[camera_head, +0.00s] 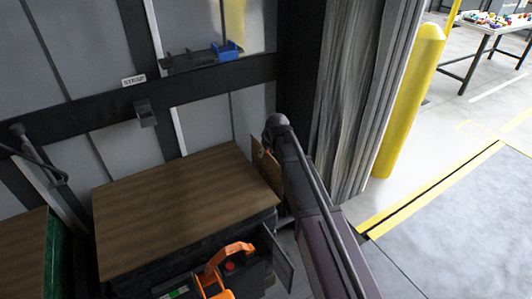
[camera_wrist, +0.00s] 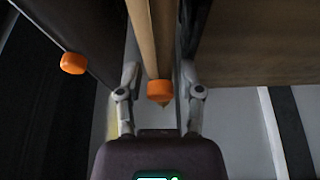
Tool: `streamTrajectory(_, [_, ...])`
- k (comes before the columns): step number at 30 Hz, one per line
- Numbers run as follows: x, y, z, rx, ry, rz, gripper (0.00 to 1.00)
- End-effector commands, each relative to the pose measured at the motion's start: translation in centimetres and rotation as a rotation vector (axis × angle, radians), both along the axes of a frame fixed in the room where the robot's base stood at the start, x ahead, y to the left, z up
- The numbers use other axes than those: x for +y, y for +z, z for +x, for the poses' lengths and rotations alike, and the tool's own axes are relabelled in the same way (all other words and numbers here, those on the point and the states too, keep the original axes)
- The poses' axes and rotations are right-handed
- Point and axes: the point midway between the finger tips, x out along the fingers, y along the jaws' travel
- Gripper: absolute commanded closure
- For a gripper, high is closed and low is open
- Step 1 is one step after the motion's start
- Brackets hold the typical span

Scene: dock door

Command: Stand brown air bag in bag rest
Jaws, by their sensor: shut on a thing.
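The brown air bag (camera_wrist: 152,35) shows edge-on in the wrist view as a tan strip with an orange cap (camera_wrist: 159,90) at its near end. My gripper (camera_wrist: 158,78) is shut on it, one finger on each side. In the head view a brown piece of the bag (camera_head: 264,163) shows beside the right edge of the wooden top; my arm covers the rest and hides my fingers. I cannot make out the bag rest for certain in either view.
A wooden-topped unit (camera_head: 170,205) stands left of my arm, with an orange-handled tool (camera_head: 228,262) in front. A second orange cap (camera_wrist: 73,63) sits on a dark surface left of my gripper. A yellow post (camera_head: 410,100) and open floor (camera_head: 460,220) lie to the right.

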Motion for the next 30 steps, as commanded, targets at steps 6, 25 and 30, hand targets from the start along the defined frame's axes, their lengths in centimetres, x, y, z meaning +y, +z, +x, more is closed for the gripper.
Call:
streamTrajectory(6, [0.0, -1.5, 0.0, 0.0, 0.0, 0.0, 1.0])
streamTrajectory(25, [0.1, -1.8, -0.1, 0.0, 0.002, 0.0, 1.0])
streamTrajectory(30, [0.1, -2.0, -0.1, 0.0, 0.002, 0.0, 1.0])
